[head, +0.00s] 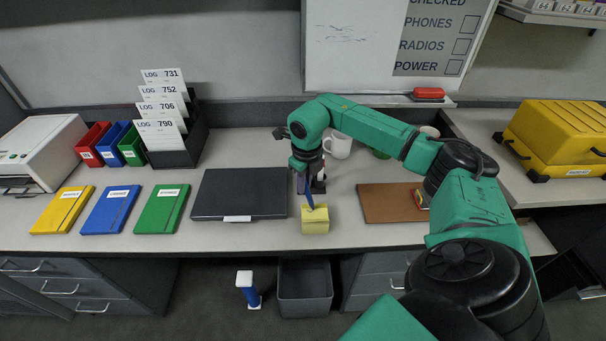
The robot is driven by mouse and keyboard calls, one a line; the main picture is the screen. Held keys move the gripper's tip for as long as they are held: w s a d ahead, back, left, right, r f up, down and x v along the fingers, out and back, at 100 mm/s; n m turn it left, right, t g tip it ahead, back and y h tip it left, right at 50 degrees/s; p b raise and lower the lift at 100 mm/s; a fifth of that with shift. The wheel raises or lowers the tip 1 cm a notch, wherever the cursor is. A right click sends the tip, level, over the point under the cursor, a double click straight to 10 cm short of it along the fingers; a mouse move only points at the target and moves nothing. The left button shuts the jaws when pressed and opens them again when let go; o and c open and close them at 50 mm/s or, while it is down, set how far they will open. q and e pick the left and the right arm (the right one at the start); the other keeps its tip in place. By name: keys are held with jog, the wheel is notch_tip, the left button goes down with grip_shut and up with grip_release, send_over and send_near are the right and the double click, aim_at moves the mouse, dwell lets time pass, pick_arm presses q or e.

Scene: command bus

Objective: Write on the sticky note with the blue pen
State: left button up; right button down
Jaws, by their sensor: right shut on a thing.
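The yellow sticky note (315,222) is a small pad near the front edge of the desk, right of the dark closed laptop. My right gripper (308,184) is above the pad, pointing down, shut on the blue pen (309,194). The pen hangs downward and its lower end is at or just above the back of the pad's top; I cannot tell whether it touches. No writing can be made out on the pad. My left gripper is not in view.
A dark laptop (239,193) lies left of the pad, and a brown board (391,203) lies right. A white mug (339,146) stands behind. Yellow, blue and green notebooks (161,209) lie at left. A grey bin (305,287) stands below the desk.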

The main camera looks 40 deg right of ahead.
jog(key=shift+s+d, duration=0.1)
jog(key=shift+d, duration=0.05)
jog(key=shift+s, duration=0.3)
dwell(0.5)
jog(key=shift+s+d, duration=0.1)
jog(key=shift+s, duration=0.25)
jog(key=shift+d, duration=0.45)
jog(key=shift+d, duration=0.3)
dwell(0.4)
